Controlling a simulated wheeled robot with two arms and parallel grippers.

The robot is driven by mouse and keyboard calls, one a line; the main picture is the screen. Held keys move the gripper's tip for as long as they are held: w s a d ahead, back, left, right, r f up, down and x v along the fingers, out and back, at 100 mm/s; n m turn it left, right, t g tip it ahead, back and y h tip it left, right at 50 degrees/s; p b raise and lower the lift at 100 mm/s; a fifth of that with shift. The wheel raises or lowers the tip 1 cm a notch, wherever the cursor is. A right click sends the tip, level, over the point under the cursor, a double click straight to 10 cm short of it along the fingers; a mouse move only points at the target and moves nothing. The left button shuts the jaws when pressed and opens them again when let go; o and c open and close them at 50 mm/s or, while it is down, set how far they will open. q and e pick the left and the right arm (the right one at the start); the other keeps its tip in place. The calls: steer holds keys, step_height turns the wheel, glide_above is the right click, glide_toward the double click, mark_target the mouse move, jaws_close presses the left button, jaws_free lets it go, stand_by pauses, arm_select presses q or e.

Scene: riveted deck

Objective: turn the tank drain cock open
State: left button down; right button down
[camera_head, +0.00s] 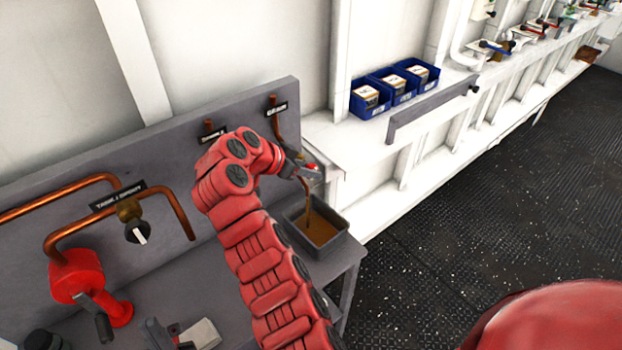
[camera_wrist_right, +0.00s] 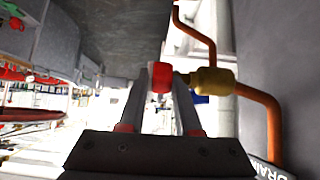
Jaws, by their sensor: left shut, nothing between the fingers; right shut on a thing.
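The drain cock is a brass valve body (camera_wrist_right: 215,80) on a copper pipe (camera_wrist_right: 262,108), beside a partly hidden label (camera_wrist_right: 270,173). My right gripper (camera_wrist_right: 160,82) is shut on its red handle (camera_wrist_right: 160,76). In the head view my red right arm hides most of the cock; the handle's red end (camera_head: 311,166) shows at the fingertips. A thin brown line (camera_head: 308,212) runs down from the spout into a dark tray (camera_head: 338,246) holding brown liquid. My left gripper (camera_head: 172,334) seems to be the grey part at the bottom edge, shut and empty, partly cut off.
Another valve with a black knob (camera_head: 137,231) sits on the copper piping at left. A red pump-like fitting (camera_head: 78,276) with a dark handle stands on the bench. A white block (camera_head: 203,334) lies nearby. Blue bins (camera_head: 371,110) stand on the white ledge. Open floor (camera_head: 450,230) lies right.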

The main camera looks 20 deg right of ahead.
steer(key=shift+s+a+f+h+b, duration=0.15)
steer(key=shift+a+f+h+b, duration=0.25)
steer(key=shift+f+b, duration=0.25)
steer(key=shift+t+h+b, duration=0.4)
steer(key=shift+h, duration=0.2)
steer(key=c, duration=0.9)
jaws_free()
steer(key=shift+c, duration=0.2)
steer(key=o, duration=0.3)
steer(key=shift+a+r, duration=0.1)
steer(key=shift+a, duration=0.05)
steer(key=shift+o, duration=0.2)
